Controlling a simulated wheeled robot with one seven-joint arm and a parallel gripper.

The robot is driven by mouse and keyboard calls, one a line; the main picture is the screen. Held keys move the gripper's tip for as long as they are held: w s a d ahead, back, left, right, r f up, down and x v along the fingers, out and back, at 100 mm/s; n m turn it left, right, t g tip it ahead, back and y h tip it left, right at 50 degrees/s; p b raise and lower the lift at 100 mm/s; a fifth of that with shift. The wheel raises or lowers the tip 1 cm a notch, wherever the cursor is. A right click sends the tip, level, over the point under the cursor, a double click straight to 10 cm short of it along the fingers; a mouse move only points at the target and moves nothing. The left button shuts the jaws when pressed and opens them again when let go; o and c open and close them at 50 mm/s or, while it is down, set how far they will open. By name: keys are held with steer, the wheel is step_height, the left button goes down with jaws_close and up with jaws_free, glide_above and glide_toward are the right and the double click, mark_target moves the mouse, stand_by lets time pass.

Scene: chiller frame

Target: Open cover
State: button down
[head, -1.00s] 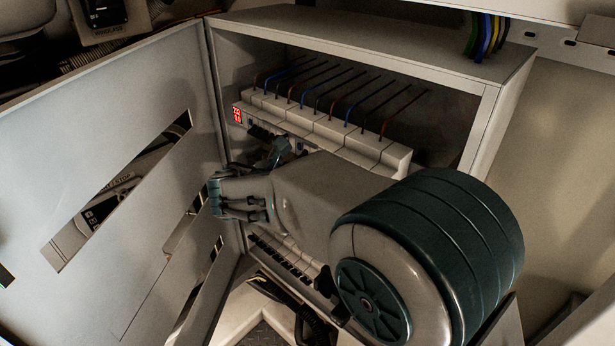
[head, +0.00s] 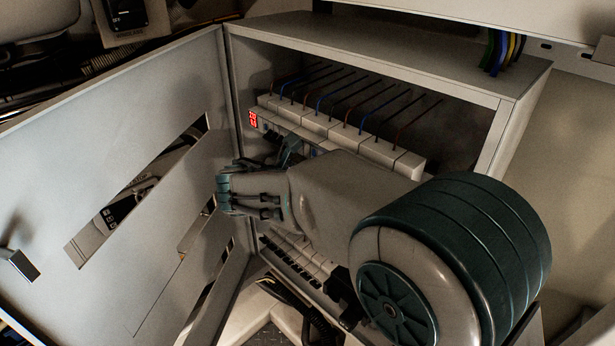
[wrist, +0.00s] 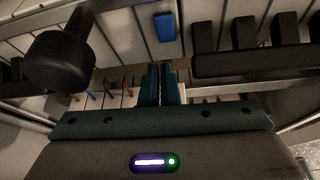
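The cover (head: 150,130) is a large grey slotted panel, hinged at the left edge of the cabinet (head: 385,55). It stands swung open to the left, so the cabinet inside shows. My arm hides part of the cabinet's inside.
Inside the cabinet are a row of white breakers (head: 340,135) with thin wires, a red display (head: 253,120) and a lower row of dark switches (head: 290,262). A small handle (head: 20,264) shows at the cover's left. A blue block (wrist: 165,27) and a black knob (wrist: 60,62) show in the wrist view.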

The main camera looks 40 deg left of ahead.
steer(key=d+b+v, duration=0.1)
steer(key=b+v, duration=0.1)
steer(key=v, duration=1.1)
steer(key=shift+s+a+r+b, duration=0.2)
steer(key=shift+s+a+b, duration=0.1)
steer(key=shift+a+b, duration=0.15)
steer(key=shift+r, duration=0.1)
